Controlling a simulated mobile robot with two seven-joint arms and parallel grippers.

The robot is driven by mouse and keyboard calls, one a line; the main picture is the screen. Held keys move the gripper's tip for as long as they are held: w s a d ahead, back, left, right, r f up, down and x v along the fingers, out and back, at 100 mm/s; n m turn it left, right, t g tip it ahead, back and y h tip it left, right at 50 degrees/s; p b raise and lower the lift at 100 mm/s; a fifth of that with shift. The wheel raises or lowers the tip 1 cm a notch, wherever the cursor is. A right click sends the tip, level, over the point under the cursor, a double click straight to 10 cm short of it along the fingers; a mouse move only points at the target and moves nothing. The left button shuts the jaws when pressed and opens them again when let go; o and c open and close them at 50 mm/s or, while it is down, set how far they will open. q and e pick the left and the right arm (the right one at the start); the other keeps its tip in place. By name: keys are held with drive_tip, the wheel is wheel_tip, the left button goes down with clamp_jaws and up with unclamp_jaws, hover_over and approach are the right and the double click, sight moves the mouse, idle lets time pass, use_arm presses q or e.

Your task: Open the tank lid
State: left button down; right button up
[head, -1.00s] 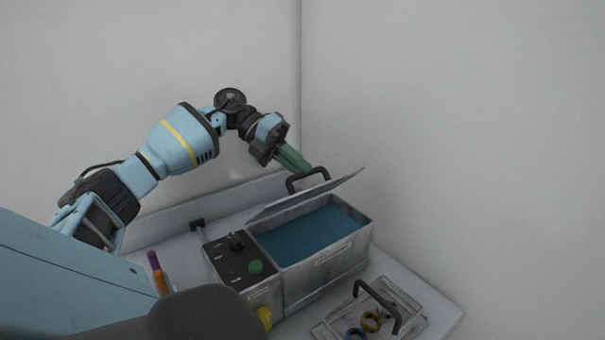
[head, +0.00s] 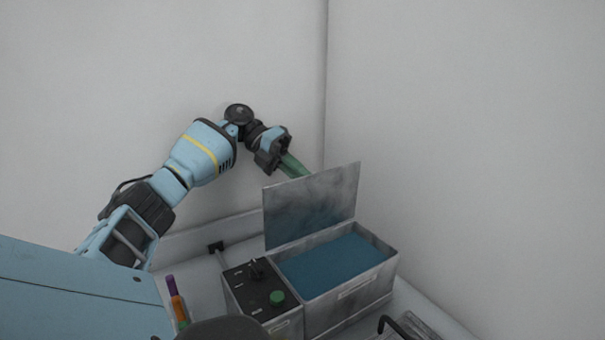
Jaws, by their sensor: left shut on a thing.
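The tank (head: 347,300) is a grey metal box with blue liquid (head: 335,262) inside, at the lower right of centre. Its lid (head: 312,207) stands steeply raised along the tank's back edge, with its underside facing me. My left gripper (head: 298,170) reaches in from the left behind the lid. My right gripper is not in view.
A control box (head: 258,285) with a dark knob and a green button (head: 277,298) adjoins the tank's left side. Purple and orange pens (head: 174,295) stand further left. A tray with a black handle (head: 393,325) is at the lower right. Walls close off the back and right.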

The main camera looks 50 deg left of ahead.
use_arm(q)
wheel_tip(320, 180, down, 2)
drive_tip(key=shift+f, duration=0.1)
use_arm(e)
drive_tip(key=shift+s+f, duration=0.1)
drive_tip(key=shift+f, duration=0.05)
use_arm(q)
drive_tip(key=c, duration=1.6)
unclamp_jaws()
drive_tip(key=shift+c, duration=0.2)
drive_tip(key=shift+o, duration=0.9)
drive_tip(key=shift+w, duration=0.1)
drive_tip(key=shift+r, duration=0.25)
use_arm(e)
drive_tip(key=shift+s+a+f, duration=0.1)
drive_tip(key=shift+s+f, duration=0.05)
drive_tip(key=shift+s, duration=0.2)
